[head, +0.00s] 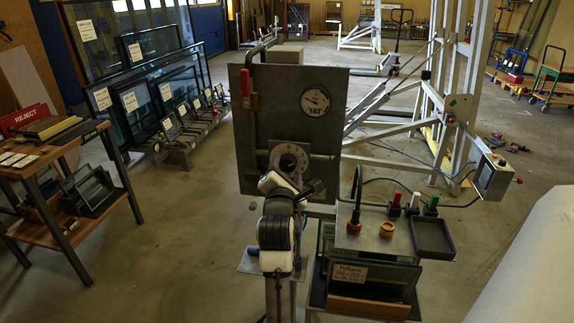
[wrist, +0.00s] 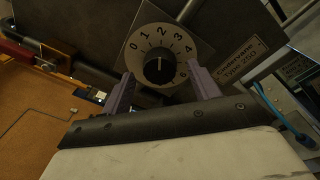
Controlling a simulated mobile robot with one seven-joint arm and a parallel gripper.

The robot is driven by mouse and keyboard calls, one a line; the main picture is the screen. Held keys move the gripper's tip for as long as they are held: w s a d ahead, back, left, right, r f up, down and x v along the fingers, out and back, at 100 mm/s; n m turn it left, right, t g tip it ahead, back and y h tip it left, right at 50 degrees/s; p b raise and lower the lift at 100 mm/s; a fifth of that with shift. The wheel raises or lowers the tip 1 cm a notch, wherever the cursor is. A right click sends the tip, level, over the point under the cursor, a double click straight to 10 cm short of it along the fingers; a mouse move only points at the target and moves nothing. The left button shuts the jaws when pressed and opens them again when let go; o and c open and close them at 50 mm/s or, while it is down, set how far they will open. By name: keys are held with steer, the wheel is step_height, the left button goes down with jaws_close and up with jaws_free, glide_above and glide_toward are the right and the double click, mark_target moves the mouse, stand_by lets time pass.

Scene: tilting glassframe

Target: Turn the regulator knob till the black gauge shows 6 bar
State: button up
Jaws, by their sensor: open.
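The regulator knob (wrist: 159,68) is black, on a round pale dial plate numbered from 0 upward. Its white line points up, close to the 2. In the head view the dial plate (head: 304,172) is low on the dark upright panel, partly hidden by my arm. My gripper (wrist: 160,73) is open, its two purple fingers apart on either side of the knob, with gaps between them and the knob. A round pale-faced gauge (head: 315,101) is at the panel's upper right; its needle is too small to read. I see no gauge with a clearly black face.
A red-handled valve (head: 245,83) is on the panel's left. A bench (head: 345,238) with coloured knobs and a dark tray (head: 432,238) is at right. A wooden reject table (head: 50,165) is at far left, glass racks behind. The floor between is clear.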

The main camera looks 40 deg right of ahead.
steer(key=shift+w+d, duration=0.5)
steer(key=shift+c, duration=0.4)
steer(key=c, duration=0.9)
